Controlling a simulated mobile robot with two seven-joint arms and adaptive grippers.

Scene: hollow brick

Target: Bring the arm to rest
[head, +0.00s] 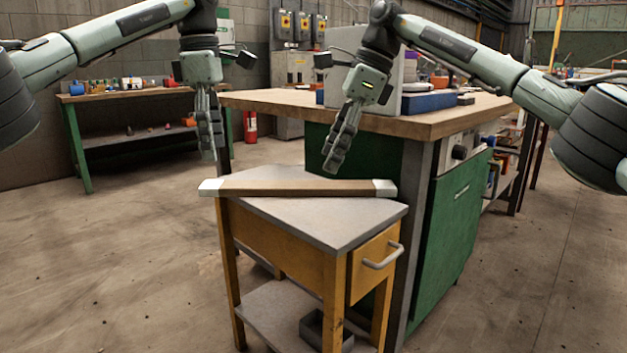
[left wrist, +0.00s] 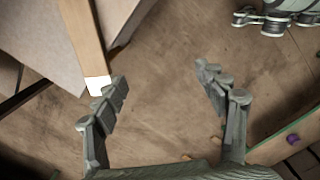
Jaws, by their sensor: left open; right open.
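A long brown bar (head: 290,188) with white ends lies across the grey top of a small yellow cart (head: 335,226). In the left wrist view the bar (left wrist: 84,38) reaches in from the upper left, its white end beside one fingertip. My left gripper (head: 211,152) hangs pointing down above the bar's left end in the head view. In the left wrist view my left gripper (left wrist: 162,80) is open, with only floor between its fingers. My right gripper (head: 333,168) points down above the right part of the bar, open and empty; its fingers overlap in the head view.
A large green workbench (head: 440,118) with a wooden top stands right behind the cart. Another bench (head: 130,92) with small items stands at the back left, and a red fire extinguisher (head: 251,127) stands by the wall. The floor left of the cart is clear.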

